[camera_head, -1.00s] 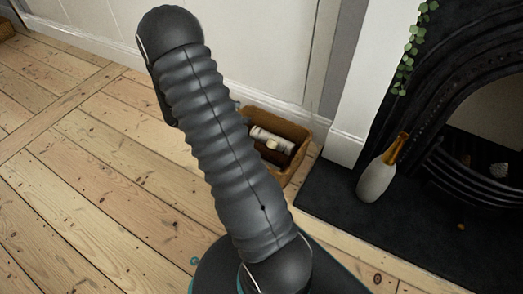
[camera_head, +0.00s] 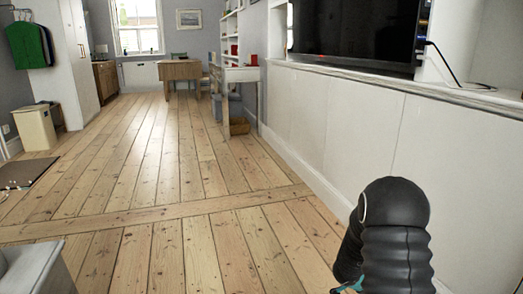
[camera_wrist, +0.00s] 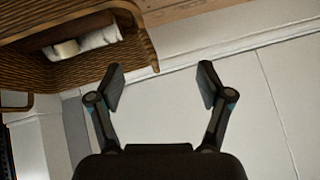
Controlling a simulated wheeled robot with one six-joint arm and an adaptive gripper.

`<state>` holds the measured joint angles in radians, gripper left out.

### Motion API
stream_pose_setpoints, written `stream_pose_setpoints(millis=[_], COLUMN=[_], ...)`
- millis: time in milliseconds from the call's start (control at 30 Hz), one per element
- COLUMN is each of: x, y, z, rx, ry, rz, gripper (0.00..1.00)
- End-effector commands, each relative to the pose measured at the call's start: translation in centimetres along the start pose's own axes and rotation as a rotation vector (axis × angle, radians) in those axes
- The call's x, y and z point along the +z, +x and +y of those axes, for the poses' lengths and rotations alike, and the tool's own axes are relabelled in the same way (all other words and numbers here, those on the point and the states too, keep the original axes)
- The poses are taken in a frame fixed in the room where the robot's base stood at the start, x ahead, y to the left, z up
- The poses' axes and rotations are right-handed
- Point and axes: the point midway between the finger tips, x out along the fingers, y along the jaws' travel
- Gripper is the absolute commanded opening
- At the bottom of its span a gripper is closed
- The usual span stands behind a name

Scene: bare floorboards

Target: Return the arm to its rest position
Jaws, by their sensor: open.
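My gripper (camera_wrist: 160,88) shows in the wrist view with its two fingers spread apart and nothing between them. Behind the fingers is a pale panelled wall (camera_wrist: 265,85). In the head view my arm shows at the lower right as a dark ribbed link, beside the white wall. The gripper itself is out of sight in that view.
In the wrist view a wicker basket (camera_wrist: 140,40) holding a whitish roll (camera_wrist: 98,38) is at upper left, near the left finger. The head view shows open floorboards (camera_head: 165,190), a desk (camera_head: 240,75), a cream bin (camera_head: 35,128) and a television (camera_head: 358,30).

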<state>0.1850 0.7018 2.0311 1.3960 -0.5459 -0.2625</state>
Motion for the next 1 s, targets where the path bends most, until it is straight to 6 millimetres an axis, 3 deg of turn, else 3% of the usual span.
stream_pose_setpoints(millis=[100, 200, 367, 500, 700, 1000], x=[2.1, 3.8, 5.4, 5.6, 4.3, 0.1], y=[-4.4, -9.4, -18.1, -25.0, -33.0, -41.6], z=[-3.1, -4.6, -4.3, -2.0, 2.9, 10.6], rx=[-0.161, -0.275, -0.394, -0.443, -0.451, -0.407], ry=[-0.101, -0.21, -0.409, -0.586, -0.823, -1.109], rz=[-0.179, -0.327, -0.52, -0.633, -0.717, -0.691], gripper=[0.79, 0.79, 0.79, 0.79, 0.79, 0.79])
